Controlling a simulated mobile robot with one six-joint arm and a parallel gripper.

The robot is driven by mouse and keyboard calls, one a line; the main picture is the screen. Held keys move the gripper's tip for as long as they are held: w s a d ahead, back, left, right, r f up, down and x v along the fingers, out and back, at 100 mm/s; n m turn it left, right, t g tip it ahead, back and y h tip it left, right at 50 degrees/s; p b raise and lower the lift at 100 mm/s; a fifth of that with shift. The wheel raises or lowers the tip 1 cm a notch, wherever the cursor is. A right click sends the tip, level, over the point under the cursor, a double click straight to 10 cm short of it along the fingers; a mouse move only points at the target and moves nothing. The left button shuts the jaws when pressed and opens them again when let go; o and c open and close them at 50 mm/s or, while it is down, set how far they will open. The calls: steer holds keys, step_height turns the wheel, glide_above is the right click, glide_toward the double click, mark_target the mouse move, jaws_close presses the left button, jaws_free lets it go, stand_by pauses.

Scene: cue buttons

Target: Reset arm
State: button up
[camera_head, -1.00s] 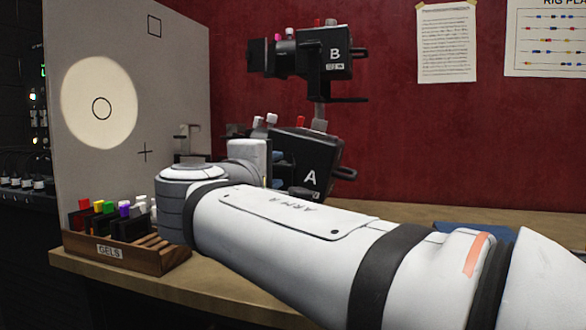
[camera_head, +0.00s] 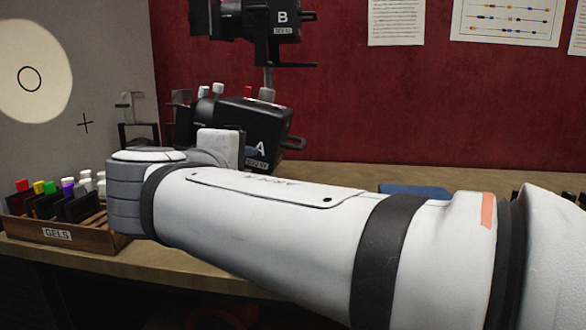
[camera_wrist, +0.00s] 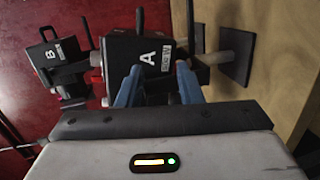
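My white arm (camera_head: 270,205) reaches from the right across the table to a grey wrist joint at left. My gripper (camera_wrist: 158,74) shows in the wrist view as two blue fingers, spread apart with nothing clearly held between them. The black lamp marked A (camera_head: 250,125) is just past the wrist joint; in the wrist view lamp A (camera_wrist: 148,50) lies straight ahead, between and beyond the fingertips. I cannot tell whether a finger touches it. In the head view the gripper is mostly hidden behind my arm.
Lamp B (camera_head: 282,20) is mounted above lamp A. A wooden GELS tray (camera_head: 57,235) holds several coloured-tab gels at left. A grey board (camera_head: 100,60) with a lit circle stands behind it. A blue item (camera_head: 415,190) lies behind my arm.

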steer(key=d+f+m+g+h+p, duration=0.1)
steer(key=d+f+m+g+p, duration=0.25)
steer(key=d, duration=0.55)
steer(key=d+m+g+h+p, duration=0.1)
steer(key=d+m+g+p, duration=0.1)
steer(key=d+g+p, duration=0.4)
steer(key=s+d+f+m+g+y+p, duration=0.3)
steer(key=s+d+m+y+p, duration=0.2)
steer(key=s+d+m+p, duration=0.5)
steer(key=s+d+p, duration=0.1)
steer(key=s+p, duration=0.2)
steer(key=p, duration=0.1)
steer(key=shift+p, duration=0.4)
